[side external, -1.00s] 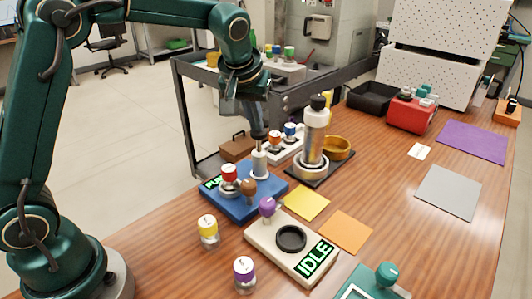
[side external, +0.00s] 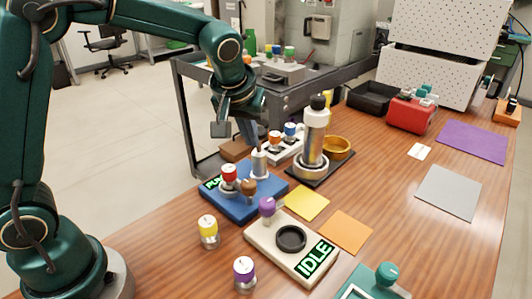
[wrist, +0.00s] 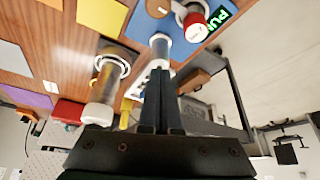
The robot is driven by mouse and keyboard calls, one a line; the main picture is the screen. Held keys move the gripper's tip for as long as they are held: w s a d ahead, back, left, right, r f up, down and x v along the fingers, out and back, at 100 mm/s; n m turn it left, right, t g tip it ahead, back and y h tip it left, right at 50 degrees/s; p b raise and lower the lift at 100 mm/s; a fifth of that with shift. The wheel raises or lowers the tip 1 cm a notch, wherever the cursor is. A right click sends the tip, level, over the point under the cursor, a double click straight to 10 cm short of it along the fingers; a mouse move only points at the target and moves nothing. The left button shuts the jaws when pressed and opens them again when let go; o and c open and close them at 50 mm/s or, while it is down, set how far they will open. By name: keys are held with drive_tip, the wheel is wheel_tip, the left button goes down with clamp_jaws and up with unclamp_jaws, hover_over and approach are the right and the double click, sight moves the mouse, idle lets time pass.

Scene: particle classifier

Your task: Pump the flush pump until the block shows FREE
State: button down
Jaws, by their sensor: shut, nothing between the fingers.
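The blue block (side external: 240,203) stands at the left of the table in the side view. Its green-lit display (side external: 212,183) is partly hidden behind a red-capped knob (side external: 229,176); only the start, "PU", reads. The flush pump, seemingly the pale upright cylinder (side external: 259,164), rises from the block's back corner; it also shows in the wrist view (wrist: 160,45). My gripper (wrist: 158,70) is shut and empty, its fingers pointing toward the pump.
A cream unit (side external: 280,250) reading IDLE stands in front of the block. A silver cylinder (side external: 315,140) on a dark base stands to its right. Yellow-topped (side external: 208,232) and purple-topped (side external: 244,272) knobs stand near the front edge. A dark cart (side external: 190,120) is behind.

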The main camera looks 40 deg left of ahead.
drive_tip(key=shift+r, duration=0.1)
drive_tip(key=shift+v, duration=2.45)
drive_tip(key=shift+s, duration=0.1)
drive_tip(key=r, duration=0.1)
drive_tip(key=w+r, duration=0.1)
drive_tip(key=w+a+r, duration=0.1)
drive_tip(key=shift+r, duration=0.4)
drive_tip(key=x, duration=0.7)
